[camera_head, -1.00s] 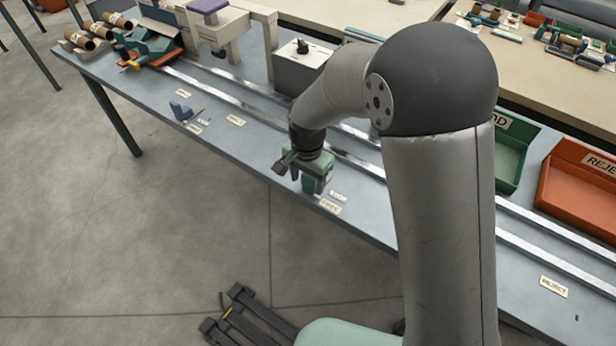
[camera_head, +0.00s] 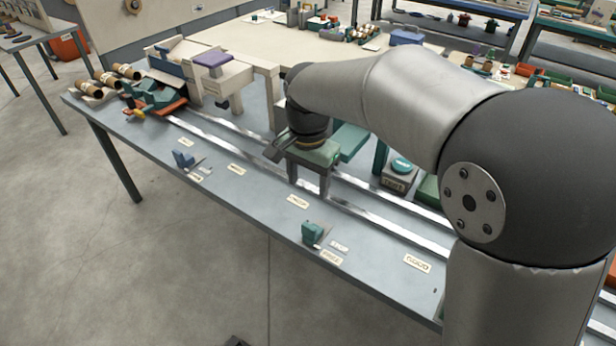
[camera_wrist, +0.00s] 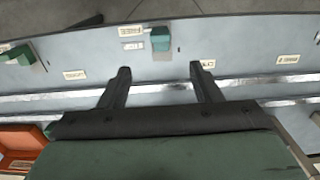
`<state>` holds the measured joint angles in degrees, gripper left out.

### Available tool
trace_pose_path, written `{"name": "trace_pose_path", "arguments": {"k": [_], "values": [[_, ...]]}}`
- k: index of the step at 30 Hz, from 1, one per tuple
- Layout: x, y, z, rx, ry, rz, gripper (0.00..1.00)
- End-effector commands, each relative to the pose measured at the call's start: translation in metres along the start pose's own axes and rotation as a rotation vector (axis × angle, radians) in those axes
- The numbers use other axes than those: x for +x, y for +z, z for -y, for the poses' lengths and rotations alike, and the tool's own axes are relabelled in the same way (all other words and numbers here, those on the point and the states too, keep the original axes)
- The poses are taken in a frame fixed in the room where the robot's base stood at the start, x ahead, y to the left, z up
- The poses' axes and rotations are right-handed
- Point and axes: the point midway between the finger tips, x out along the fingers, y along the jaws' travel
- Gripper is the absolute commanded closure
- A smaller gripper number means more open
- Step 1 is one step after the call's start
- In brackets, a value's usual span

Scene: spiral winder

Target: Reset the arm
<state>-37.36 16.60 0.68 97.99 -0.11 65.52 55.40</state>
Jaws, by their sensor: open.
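My gripper (camera_head: 308,182) hangs from my arm above the metal rails of the workbench, pointing down. In the wrist view its two fingers (camera_wrist: 160,68) are spread wide with nothing between them. A small teal block (camera_head: 312,233) sits at the bench's front edge, beside paper labels. It also shows in the wrist view (camera_wrist: 160,39), beyond the fingertips and apart from them. My arm hides part of the right side of the bench.
The blue-grey bench (camera_head: 265,200) carries two long rails. A blue bracket (camera_head: 183,159) stands front left. A teal-and-red fixture (camera_head: 152,100), cardboard tubes (camera_head: 127,71) and a white machine with a purple pad (camera_head: 212,59) are at the far left. A teal button box (camera_head: 399,172) stands behind the rails.

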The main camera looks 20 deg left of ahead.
Motion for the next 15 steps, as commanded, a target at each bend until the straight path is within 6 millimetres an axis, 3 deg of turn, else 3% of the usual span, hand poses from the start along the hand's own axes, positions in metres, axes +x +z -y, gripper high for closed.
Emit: {"name": "trace_pose_path", "arguments": {"k": [15], "values": [[-0.0081, 0.0001, 0.0001, 0.0, 0.0, 0.0, 0.42]]}}
